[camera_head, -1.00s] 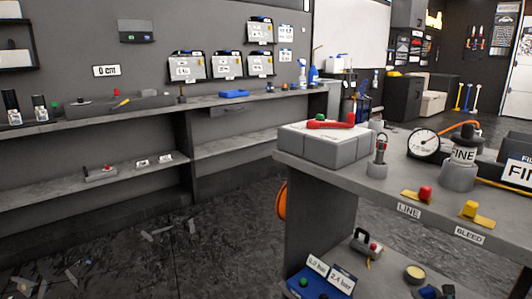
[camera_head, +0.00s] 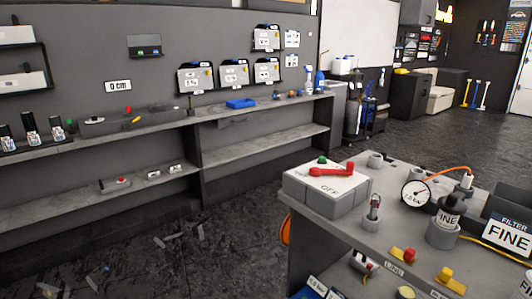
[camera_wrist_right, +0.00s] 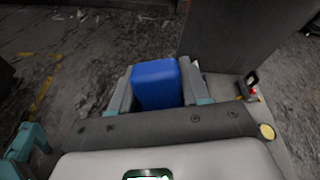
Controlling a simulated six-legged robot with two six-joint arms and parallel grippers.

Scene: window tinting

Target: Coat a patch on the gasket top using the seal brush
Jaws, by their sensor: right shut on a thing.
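My right gripper (camera_wrist_right: 156,85) is shut on a smooth blue block-like thing (camera_wrist_right: 156,84) in the right wrist view. Only one end of it shows; I cannot tell whether it is the seal brush. I cannot pick out the gasket top for certain. A small round yellow-topped disc (camera_wrist_right: 267,131) lies to the right of the gripper and apart from it. A similar disc shows on the bench's lower shelf in the head view (camera_head: 405,292).
A long wall shelf (camera_head: 215,122) runs along the left. The dark floor between has scattered scraps (camera_head: 170,240).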

